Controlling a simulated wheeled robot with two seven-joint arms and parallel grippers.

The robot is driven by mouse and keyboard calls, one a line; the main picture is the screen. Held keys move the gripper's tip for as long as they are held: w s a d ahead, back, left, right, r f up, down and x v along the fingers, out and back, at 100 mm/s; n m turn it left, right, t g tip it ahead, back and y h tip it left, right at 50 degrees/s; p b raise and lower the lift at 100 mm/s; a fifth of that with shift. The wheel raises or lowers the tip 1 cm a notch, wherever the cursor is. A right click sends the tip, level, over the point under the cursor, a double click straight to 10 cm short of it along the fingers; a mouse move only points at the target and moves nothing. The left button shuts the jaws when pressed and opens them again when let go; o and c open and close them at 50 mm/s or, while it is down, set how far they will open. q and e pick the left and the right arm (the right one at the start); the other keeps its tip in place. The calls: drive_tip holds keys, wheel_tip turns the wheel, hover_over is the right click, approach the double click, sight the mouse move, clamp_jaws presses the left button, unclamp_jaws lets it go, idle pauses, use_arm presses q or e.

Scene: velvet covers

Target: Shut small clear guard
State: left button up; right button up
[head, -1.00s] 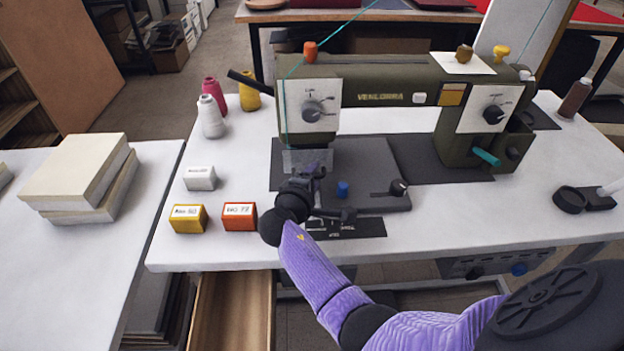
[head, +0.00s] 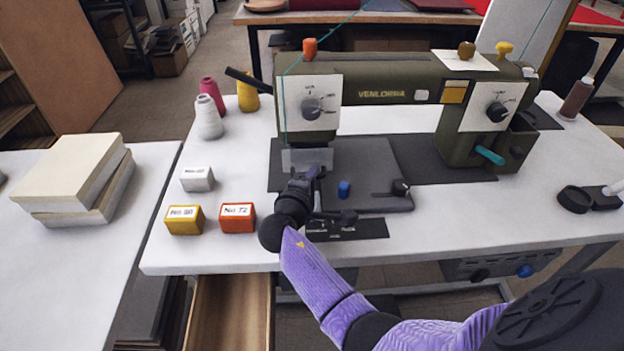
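The small clear guard (head: 300,158) is a see-through plate under the left head of the olive sewing machine (head: 380,97), above the front of the dark machine bed. My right gripper (head: 312,174) is right in front of the guard, at its lower edge. My own wrist hides most of the fingers, so I cannot tell whether they touch the guard or are open or shut. My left gripper is not in view.
Yellow (head: 185,221), orange (head: 237,218) and white (head: 197,180) boxes stand left of my arm. Thread cones (head: 208,118) stand behind left.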

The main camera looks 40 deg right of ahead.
drive_tip(key=o, duration=0.4)
drive_tip(key=shift+c, duration=0.2)
drive_tip(key=p+v, duration=0.3)
drive_tip(key=v, duration=0.6)
drive_tip(key=shift+s+a+r, duration=0.1)
drive_tip(key=shift+s+a, duration=0.05)
drive_tip(key=shift+a, duration=0.15)
drive_tip(key=shift+s+a, duration=0.1)
